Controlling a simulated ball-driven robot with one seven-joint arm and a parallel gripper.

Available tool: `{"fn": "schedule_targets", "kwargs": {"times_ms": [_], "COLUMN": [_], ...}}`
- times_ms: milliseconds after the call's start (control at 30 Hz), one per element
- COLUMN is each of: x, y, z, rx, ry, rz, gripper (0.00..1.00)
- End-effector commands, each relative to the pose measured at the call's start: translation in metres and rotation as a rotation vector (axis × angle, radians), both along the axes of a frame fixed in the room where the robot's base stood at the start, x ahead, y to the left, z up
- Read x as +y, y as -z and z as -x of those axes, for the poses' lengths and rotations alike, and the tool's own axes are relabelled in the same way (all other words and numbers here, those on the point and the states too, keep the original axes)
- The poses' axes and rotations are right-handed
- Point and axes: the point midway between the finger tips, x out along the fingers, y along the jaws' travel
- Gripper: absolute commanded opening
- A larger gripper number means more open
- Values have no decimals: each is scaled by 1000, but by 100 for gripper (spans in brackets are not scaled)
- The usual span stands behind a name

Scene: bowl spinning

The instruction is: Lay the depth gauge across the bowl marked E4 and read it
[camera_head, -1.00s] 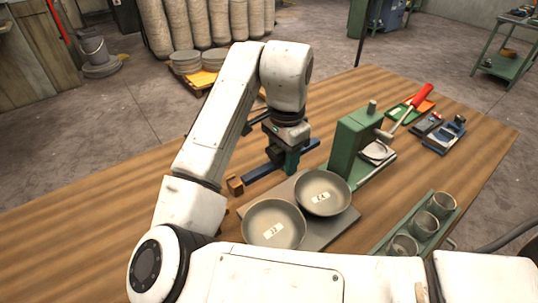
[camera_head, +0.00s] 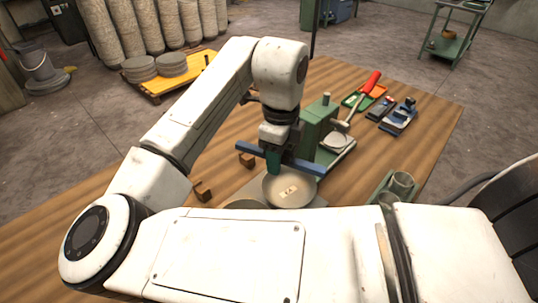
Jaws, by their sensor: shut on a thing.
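The depth gauge, a dark blue bar (camera_head: 306,163), is held in my gripper (camera_head: 273,163), which is shut on its middle. The bar reaches out left and right of the gripper, over the back edge of a grey-beige bowl (camera_head: 297,199). I cannot tell whether the bar touches the rim. This bowl has a small white label (camera_head: 289,191), too small to read surely.
A green press (camera_head: 316,126) stands close behind, right of the bar. A green rack with a cup (camera_head: 398,187) is at right. Tools in trays (camera_head: 364,95) lie farther back. The table's left side is clear.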

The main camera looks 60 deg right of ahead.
Motion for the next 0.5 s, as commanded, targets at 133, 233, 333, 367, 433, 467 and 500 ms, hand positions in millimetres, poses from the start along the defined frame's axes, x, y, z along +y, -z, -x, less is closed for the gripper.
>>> {"fn": "schedule_targets", "kwargs": {"times_ms": [133, 233, 333, 367, 433, 467, 500], "x": [-8, -13, -16, -17, -18, -19, -19], "y": [1, 3, 5, 5, 6, 6, 6], "z": [8, 12, 16, 17, 19, 19, 20], "rx": [0, 0, 2, 2, 1, 2, 2], "ry": [297, 482, 634, 672, 746, 770, 798], "rz": [-4, -5, -7, -6, -7, -7, -7], "gripper": [6, 6, 6, 6, 6, 6, 6]}}
